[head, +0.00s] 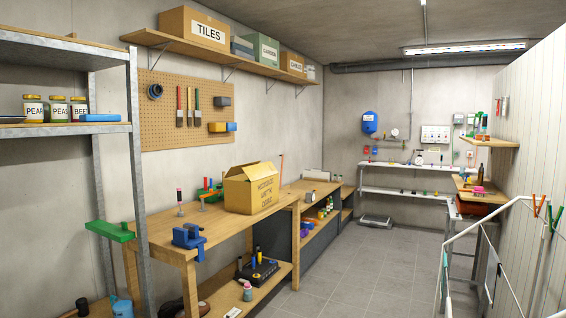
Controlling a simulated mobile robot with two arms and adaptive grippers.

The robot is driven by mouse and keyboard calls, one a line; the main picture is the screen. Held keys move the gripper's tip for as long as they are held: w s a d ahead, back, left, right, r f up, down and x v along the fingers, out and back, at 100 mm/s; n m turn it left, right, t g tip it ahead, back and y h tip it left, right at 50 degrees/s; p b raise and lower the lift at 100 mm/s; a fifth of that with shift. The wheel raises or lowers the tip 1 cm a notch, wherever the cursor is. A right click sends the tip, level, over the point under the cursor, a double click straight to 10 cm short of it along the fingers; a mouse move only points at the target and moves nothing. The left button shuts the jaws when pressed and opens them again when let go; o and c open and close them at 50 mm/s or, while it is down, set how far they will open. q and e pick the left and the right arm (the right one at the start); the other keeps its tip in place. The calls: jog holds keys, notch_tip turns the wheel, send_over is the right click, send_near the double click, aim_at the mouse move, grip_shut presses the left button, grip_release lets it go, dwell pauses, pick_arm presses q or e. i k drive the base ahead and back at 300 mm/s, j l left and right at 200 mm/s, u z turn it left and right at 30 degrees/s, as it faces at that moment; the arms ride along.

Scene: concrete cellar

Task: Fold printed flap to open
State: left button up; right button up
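A yellow-brown cardboard box (238,195) stands on the wooden workbench (219,228), near its far end. Dark print covers its right-hand side, too small to read surely. Flaps show at its top edge and look at least partly raised. I cannot tell which flap carries print, or how far each is folded. The box's inside is hidden. Neither of my grippers is in view, and nothing touches the box from my side.
Small tools stand left of the box. A white folding rack (500,235) is at the right. The tiled floor (360,270) between is clear.

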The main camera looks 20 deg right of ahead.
aim_at(256, 172)
jog(key=i+z, duration=0.1)
jog(key=i, duration=0.45)
jog(key=i+j, duration=0.2)
jog(key=i, duration=0.3)
jog(key=i+j+z, duration=0.15)
jog(key=i, duration=0.4)
